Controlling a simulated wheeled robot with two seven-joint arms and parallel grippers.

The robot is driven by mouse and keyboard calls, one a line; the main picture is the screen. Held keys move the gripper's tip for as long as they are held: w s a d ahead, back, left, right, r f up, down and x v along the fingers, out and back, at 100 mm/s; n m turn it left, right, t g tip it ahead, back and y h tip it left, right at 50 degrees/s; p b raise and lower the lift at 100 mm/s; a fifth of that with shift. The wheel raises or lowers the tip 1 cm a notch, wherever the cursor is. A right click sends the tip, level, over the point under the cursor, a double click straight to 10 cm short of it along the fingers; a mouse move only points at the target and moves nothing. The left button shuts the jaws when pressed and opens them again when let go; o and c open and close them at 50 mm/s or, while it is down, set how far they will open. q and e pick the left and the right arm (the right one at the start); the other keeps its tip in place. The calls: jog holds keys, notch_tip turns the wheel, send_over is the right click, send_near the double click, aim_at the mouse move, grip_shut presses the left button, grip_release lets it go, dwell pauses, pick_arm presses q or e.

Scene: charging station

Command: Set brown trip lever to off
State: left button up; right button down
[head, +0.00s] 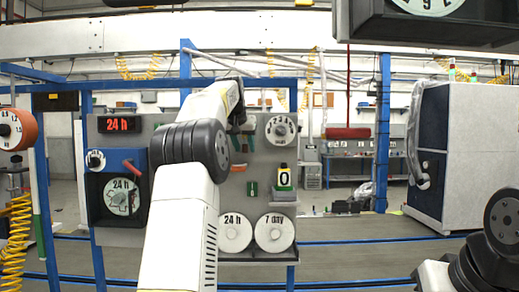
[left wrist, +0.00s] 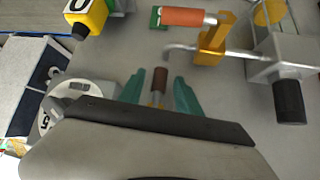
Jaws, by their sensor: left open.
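The brown trip lever (left wrist: 158,83) shows in the left wrist view as a short brown-capped stub standing out from the grey panel. My left gripper (left wrist: 161,88) is open, with one teal finger on each side of the lever. Gaps show between the lever and both fingers, so they do not appear to grip it. In the head view the left gripper (head: 244,142) is in front of the grey panel, partly behind my arm. The lever is too small to make out there.
An orange handle (left wrist: 188,17), a yellow bracket (left wrist: 212,40) with a metal rod and a black knob (left wrist: 289,101) sit close by. A grey cabinet (head: 470,150) stands at right.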

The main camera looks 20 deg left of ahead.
pick_arm(q)
jog(key=v, duration=0.6)
jog(key=shift+s+r, duration=0.3)
jog(key=s+d+f+g+h, duration=0.1)
jog(key=s+d+f, duration=0.4)
jog(key=s, duration=0.4)
jog(key=s+d+f+h, duration=0.1)
jog(key=s+d+f, duration=0.3)
jog(key=s, duration=0.5)
jog(key=s+d+f+g, duration=0.1)
jog(key=s+d+f, duration=0.2)
jog(key=s+f, duration=0.6)
jog(key=s+d+f+m+h, duration=0.1)
jog(key=s+d+f, duration=0.3)
jog(key=s+f, duration=0.6)
jog(key=shift+s+f+g, duration=0.2)
jog(key=shift+s+g, duration=0.2)
jog(key=shift+s, duration=0.1)
jog(key=shift+d, duration=0.1)
jog(key=shift+c, duration=0.5)
